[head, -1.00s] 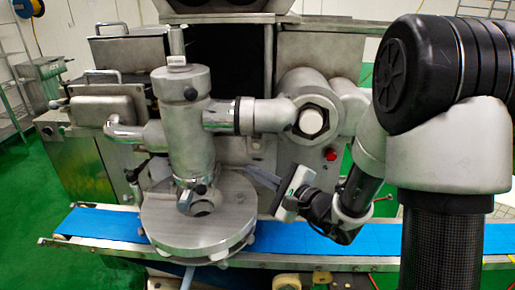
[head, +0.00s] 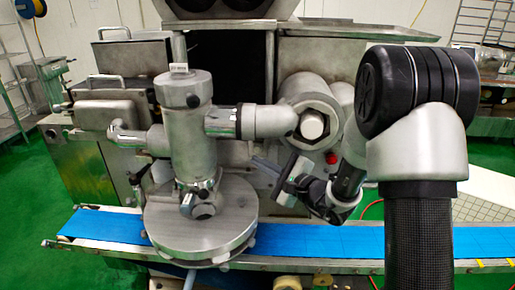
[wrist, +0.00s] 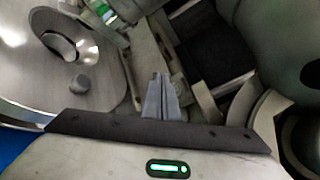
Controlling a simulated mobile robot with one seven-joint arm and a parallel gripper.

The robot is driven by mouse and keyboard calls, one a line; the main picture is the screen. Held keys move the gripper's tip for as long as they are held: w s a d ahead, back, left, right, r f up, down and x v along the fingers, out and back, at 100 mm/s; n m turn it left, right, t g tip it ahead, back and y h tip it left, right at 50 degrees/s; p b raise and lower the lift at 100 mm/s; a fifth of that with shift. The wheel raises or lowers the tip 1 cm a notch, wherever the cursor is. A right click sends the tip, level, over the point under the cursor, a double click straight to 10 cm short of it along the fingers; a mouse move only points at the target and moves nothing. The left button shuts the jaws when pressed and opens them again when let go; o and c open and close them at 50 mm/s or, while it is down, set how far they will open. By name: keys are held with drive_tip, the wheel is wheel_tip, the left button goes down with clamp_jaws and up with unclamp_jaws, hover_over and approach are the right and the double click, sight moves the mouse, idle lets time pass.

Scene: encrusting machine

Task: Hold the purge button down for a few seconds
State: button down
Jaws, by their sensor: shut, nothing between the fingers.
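My gripper (head: 256,160) is shut and empty. In the head view its fingers point left, in front of the machine's dark middle section, just right of the upright metal cylinder (head: 193,125). In the wrist view the closed fingers (wrist: 161,80) point at metal parts of the machine, and I see no clear contact. No button marked as purge can be made out. A small red button (head: 331,157) shows on the machine's front, right of my gripper and partly behind my arm. A small green patch (wrist: 103,11) shows at the top of the wrist view; I cannot tell what it is.
The round metal head (head: 200,222) stands below the cylinder, over the blue conveyor belt (head: 95,225). A horizontal pipe (head: 262,121) with a large nut (head: 312,124) runs above my gripper. Green floor (head: 25,190) is open at the left.

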sight(258, 150)
drive_tip(key=shift+w, duration=1.15)
drive_tip(key=shift+w+b, duration=0.15)
drive_tip(key=shift+b, duration=0.3)
idle(0.8)
drive_tip(key=shift+w+d, duration=0.1)
drive_tip(key=shift+w, duration=0.15)
